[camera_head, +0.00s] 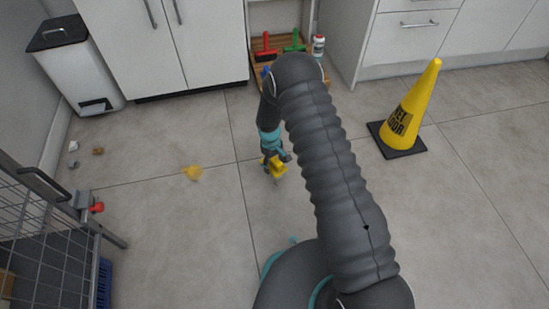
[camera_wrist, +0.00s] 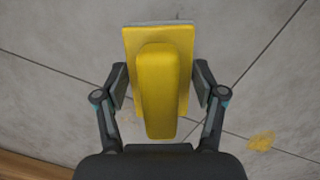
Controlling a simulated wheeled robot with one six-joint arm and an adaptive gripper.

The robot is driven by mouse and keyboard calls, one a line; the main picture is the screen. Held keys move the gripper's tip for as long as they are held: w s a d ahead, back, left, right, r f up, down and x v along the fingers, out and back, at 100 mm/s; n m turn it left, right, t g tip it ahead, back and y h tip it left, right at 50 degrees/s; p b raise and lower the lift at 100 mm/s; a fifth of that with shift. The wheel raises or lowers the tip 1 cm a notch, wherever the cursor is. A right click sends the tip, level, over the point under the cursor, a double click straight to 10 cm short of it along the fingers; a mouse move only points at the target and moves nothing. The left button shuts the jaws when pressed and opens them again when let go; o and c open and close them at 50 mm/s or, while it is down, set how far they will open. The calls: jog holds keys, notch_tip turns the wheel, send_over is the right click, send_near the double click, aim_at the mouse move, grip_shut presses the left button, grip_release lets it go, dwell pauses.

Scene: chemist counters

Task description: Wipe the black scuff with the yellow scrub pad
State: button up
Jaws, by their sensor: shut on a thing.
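My gripper (camera_head: 273,157) is low over the grey tiled floor, left of my arm in the head view. In the wrist view my gripper (camera_wrist: 160,86) is shut on the yellow scrub pad (camera_wrist: 161,95), with a finger on each side of its raised yellow grip. The pad's grey underside edge shows at the top. The pad also shows as a small yellow patch in the head view (camera_head: 275,166). I cannot tell whether it touches the floor. I see no clear black scuff in either view; my arm and the pad hide part of the floor.
A yellow stain (camera_head: 192,173) lies on the floor left of my gripper. Small lumps of debris (camera_head: 73,147) lie farther left. A yellow wet-floor cone (camera_head: 412,112) stands at right. A wire cage cart (camera_head: 45,225) stands front left, a white bin (camera_head: 78,68) back left. Cabinets line the back.

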jog(key=shift+r+p, duration=0.45)
jog(key=shift+r, duration=0.9)
jog(key=shift+d, duration=0.1)
